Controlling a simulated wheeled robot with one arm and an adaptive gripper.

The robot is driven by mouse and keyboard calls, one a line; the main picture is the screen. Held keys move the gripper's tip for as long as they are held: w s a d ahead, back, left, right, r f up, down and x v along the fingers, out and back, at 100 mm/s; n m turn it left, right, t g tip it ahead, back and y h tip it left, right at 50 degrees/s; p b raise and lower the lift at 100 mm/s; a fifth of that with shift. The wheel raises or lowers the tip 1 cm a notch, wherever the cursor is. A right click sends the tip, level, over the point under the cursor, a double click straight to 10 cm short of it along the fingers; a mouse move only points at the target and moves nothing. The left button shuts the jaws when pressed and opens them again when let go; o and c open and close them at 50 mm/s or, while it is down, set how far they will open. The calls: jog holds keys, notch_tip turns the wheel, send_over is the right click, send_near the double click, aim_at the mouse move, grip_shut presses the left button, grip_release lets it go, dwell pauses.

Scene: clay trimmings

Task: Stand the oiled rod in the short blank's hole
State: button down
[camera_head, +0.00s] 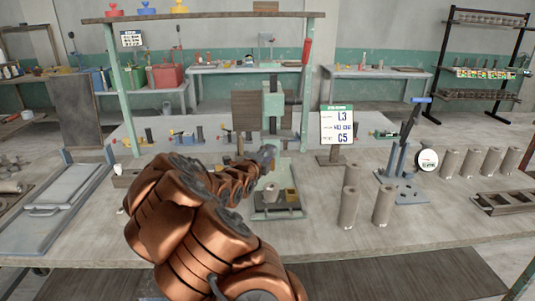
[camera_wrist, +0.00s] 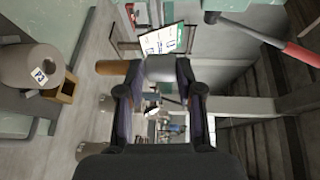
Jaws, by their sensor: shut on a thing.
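My gripper (camera_head: 267,158) is above the small fixture at the middle of the bench. In the wrist view its two fingers (camera_wrist: 158,84) are closed about a grey, rounded piece (camera_wrist: 160,68). A brown cylindrical end (camera_wrist: 112,67) sticks out past the left finger. These look like parts of one rod, but the finger hides the join. The short blank (camera_head: 271,191) is a grey-brown cylinder standing on the fixture plate, below my gripper. In the wrist view it is at the left edge (camera_wrist: 24,66), with a white label. The rod is apart from it.
A small wooden box (camera_head: 291,195) stands right beside the short blank. Taller blanks (camera_head: 348,207) stand to the right. A green press (camera_head: 273,103) rises behind, next to a sign board (camera_head: 336,126). A lever stand (camera_head: 404,160) is further right. A grey tray (camera_head: 58,208) lies left.

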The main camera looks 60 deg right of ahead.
jog(key=shift+f+b, duration=0.1)
jog(key=shift+b, duration=0.8)
notch_tip(320, 180, down, 6)
jog(key=b, duration=0.5)
jog(key=shift+r, duration=0.25)
jog(key=shift+b, duration=1.2)
dwell(1.3)
jog(key=shift+f+b, duration=1.45)
jog(key=shift+b, duration=0.1)
jog(key=c, duration=0.7)
grip_release()
jog(key=shift+a, duration=0.1)
jog(key=shift+v, duration=6)
